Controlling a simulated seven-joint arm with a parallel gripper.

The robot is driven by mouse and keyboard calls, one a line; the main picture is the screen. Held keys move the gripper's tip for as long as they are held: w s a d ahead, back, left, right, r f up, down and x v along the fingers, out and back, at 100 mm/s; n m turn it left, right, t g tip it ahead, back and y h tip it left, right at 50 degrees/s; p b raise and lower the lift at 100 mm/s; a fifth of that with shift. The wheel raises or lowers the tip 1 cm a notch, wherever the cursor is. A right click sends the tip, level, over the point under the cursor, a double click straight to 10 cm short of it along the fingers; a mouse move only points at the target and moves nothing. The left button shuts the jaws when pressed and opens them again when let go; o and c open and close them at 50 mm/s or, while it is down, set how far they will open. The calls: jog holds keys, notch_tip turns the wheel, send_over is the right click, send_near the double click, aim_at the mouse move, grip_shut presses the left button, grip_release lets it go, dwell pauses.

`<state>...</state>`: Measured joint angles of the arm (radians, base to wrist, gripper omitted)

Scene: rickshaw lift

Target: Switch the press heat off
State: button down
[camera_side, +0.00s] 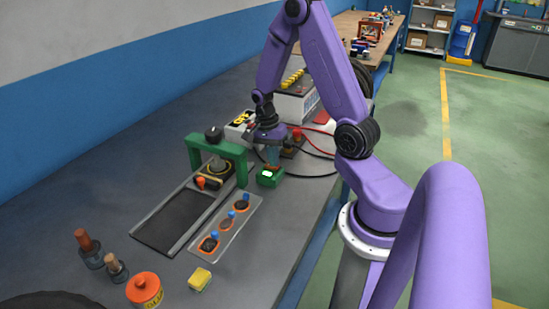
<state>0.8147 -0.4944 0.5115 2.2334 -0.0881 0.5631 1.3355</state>
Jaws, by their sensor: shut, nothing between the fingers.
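The press (232,149) is a green arch with a black knob on top, standing over a round plate at the end of a dark track. A small green box (268,177) with a bright lit face sits on the bench to its right. It may be the heat switch, but its markings are too small to read. My gripper (273,160) points down just behind and above the green box, shut and empty. I cannot tell whether the fingertips touch the box.
A red-topped brown block (297,136) with red and black cables stands close behind my gripper. A tray (227,229) with several blue-topped pieces lies in front of the green box. An orange tin (144,290), a yellow block (200,279) and two wooden-handled tools (88,248) stand nearer.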

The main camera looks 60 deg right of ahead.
aim_at(268, 164)
jog(key=shift+w+a+t, duration=0.15)
jog(key=shift+w+t, duration=0.15)
jog(key=shift+w, duration=0.4)
jog(key=shift+r, duration=0.15)
notch_tip(268, 164, up, 14)
jog(key=shift+w+f, duration=0.15)
jog(key=shift+f, duration=0.05)
jog(key=shift+r, duration=0.1)
dwell(0.6)
jog(key=f, duration=0.4)
jog(key=s+f, duration=0.1)
jog(key=f, duration=0.4)
jog(key=s+f, duration=0.1)
jog(key=f, duration=0.4)
